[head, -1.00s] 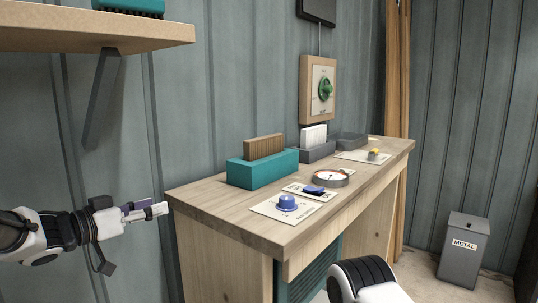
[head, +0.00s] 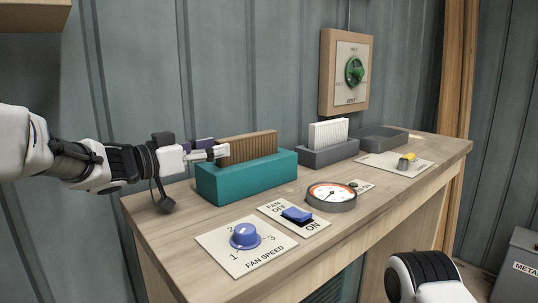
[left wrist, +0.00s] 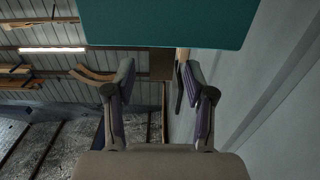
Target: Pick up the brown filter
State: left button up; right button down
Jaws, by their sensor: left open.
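The brown filter (head: 248,147) is a pleated block standing upright in a teal holder (head: 247,180) on the workbench. My left gripper (head: 219,152) is open at the filter's left end, its fingertips beside or just overlapping that end in the head view. I cannot tell whether they touch it. The left wrist view shows the two open fingers (left wrist: 158,72) with the teal holder (left wrist: 160,22) across the top. My right gripper is out of view; only a part of my right arm shows at the bottom right.
On the wooden workbench (head: 400,195) are a blue fan-speed knob (head: 244,236), a blue rocker switch (head: 297,214), a round gauge (head: 331,196) and a white filter (head: 328,132) in a grey holder (head: 327,155). The corrugated wall (head: 240,70) stands close behind.

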aim_at(238, 137)
pick_arm(q)
jog(key=shift+w+d+r, duration=0.1)
jog(key=shift+w+d, duration=0.2)
jog(key=shift+d, duration=0.05)
jog(key=w+d+p, duration=0.1)
jog(key=w+d+r+p, duration=0.1)
jog(key=d+p, duration=0.1)
jog(key=shift+w+r, duration=0.1)
jog(key=shift+w, duration=0.1)
jog(key=shift+w+d+f, duration=0.2)
jog(key=shift+w+d, duration=0.15)
jog(key=shift+d, duration=0.2)
jog(key=shift+w+d+f, duration=0.15)
jog(key=shift+w+d, duration=0.2)
jog(key=shift+d, duration=0.2)
jog(key=shift+s+a, duration=0.15)
jog(key=shift+a, duration=0.1)
grip_shut()
